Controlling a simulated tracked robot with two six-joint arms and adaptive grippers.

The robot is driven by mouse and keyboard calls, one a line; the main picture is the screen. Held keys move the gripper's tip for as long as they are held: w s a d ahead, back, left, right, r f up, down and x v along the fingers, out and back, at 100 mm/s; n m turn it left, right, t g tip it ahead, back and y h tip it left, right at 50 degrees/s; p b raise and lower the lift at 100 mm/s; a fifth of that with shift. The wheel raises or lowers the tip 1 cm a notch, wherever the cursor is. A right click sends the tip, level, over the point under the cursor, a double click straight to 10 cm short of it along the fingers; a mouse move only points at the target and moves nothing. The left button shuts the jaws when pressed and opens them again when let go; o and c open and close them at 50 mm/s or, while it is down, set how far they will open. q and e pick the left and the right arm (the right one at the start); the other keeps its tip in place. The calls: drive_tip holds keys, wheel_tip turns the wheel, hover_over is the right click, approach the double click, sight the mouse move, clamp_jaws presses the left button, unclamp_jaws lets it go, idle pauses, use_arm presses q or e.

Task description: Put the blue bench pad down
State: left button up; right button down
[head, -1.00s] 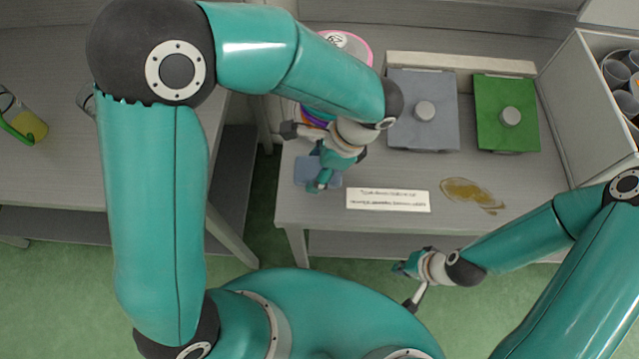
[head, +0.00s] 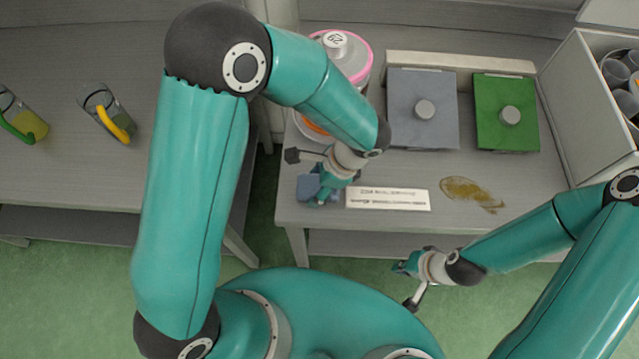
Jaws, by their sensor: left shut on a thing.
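The blue bench pad (head: 307,187) is a small blue-grey piece near the front left corner of the right-hand table. My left gripper (head: 321,192) is shut on it, and the fingers hide part of it. The pad is at or just above the table top; I cannot tell whether it touches. My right gripper (head: 401,267) is low in front of the table edge, apart from everything, and its fingers are too small to read.
A white text card (head: 388,199) lies just right of the pad, with a brown oily spill (head: 470,193) beyond it. A pink-rimmed jar (head: 349,62), a grey lid (head: 405,125) and a green lid (head: 491,130) stand behind. Two handled jugs (head: 28,121) (head: 112,118) stand on the left table.

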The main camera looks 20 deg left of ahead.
use_arm(q)
drive_tip(key=shift+s+f+b, duration=0.15)
drive_tip(key=shift+f+b, duration=0.25)
drive_tip(key=shift+f, duration=0.15)
drive_tip(key=shift+c, duration=0.3)
drive_tip(key=shift+s+f, duration=0.1)
drive_tip(key=shift+s, duration=0.05)
drive_tip(key=shift+c, duration=1)
drive_tip(key=o, duration=1)
drive_tip(key=shift+o, duration=1.2)
drive_tip(key=shift+f, duration=0.15)
drive_tip(key=shift+w, duration=0.25)
drive_tip(key=shift+r, duration=0.2)
